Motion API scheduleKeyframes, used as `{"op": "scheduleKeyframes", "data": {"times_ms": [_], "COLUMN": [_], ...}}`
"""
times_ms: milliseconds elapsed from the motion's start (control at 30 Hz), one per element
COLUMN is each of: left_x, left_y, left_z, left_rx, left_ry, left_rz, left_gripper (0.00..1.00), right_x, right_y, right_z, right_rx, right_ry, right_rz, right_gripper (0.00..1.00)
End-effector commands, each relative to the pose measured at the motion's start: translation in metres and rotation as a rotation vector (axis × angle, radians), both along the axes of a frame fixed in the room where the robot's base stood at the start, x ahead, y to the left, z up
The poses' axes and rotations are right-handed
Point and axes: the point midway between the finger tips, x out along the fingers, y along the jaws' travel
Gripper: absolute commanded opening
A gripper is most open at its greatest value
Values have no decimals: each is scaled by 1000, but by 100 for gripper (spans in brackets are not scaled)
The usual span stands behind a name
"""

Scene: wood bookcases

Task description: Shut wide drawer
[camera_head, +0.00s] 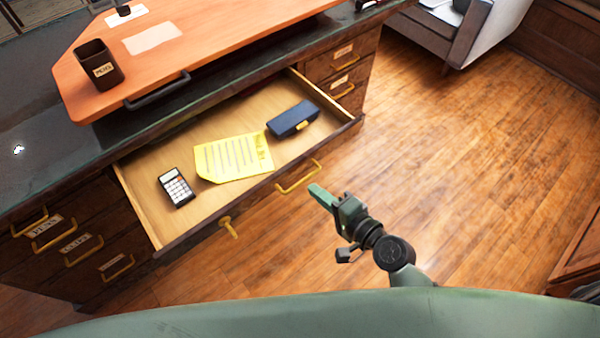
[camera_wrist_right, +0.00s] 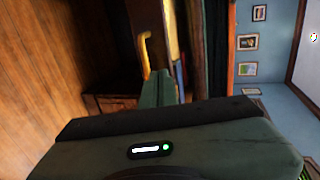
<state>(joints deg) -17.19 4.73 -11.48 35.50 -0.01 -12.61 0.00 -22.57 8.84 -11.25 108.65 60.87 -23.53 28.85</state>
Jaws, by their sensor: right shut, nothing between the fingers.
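The wide drawer (camera_head: 225,200) stands pulled out from under the desk top in the head view. It holds a calculator (camera_head: 176,187), a yellow sheet of paper (camera_head: 233,158) and a dark blue case (camera_head: 293,119). Its front has two brass handles, one on the right (camera_head: 298,177) and one on the left (camera_head: 228,228). My right gripper (camera_head: 320,194) is shut and empty, in front of the drawer near the right handle and apart from it. In the right wrist view the gripper fingers (camera_wrist_right: 157,88) show close to a brass handle (camera_wrist_right: 145,52). My left gripper is not in view.
The desk top (camera_head: 200,40) carries a dark cup (camera_head: 98,65) and a paper. Small labelled drawers (camera_head: 72,245) stand shut at the left, others (camera_head: 343,70) at the right. A sofa (camera_head: 440,30) stands at the back. The wooden floor (camera_head: 470,170) at the right is clear.

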Motion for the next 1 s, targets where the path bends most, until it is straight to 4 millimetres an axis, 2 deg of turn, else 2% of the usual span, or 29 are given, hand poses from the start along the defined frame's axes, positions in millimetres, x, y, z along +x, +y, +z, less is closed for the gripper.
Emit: {"op": "scheduleKeyframes", "data": {"times_ms": [33, 200, 400, 1000], "left_x": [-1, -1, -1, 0], "left_y": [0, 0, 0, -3], "left_z": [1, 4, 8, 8], "left_rx": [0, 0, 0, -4], "left_ry": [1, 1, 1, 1], "left_rz": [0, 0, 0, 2], "left_gripper": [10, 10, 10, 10], "right_x": [11, 37, 56, 64], "right_y": [7, 25, 38, 43], "right_z": [-2, -9, -11, -11], "right_rx": [4, 2, -2, -2], "right_ry": [-2, -1, -1, 0], "right_rz": [-1, 0, 1, 1], "right_gripper": [0, 0, 0, 0]}}
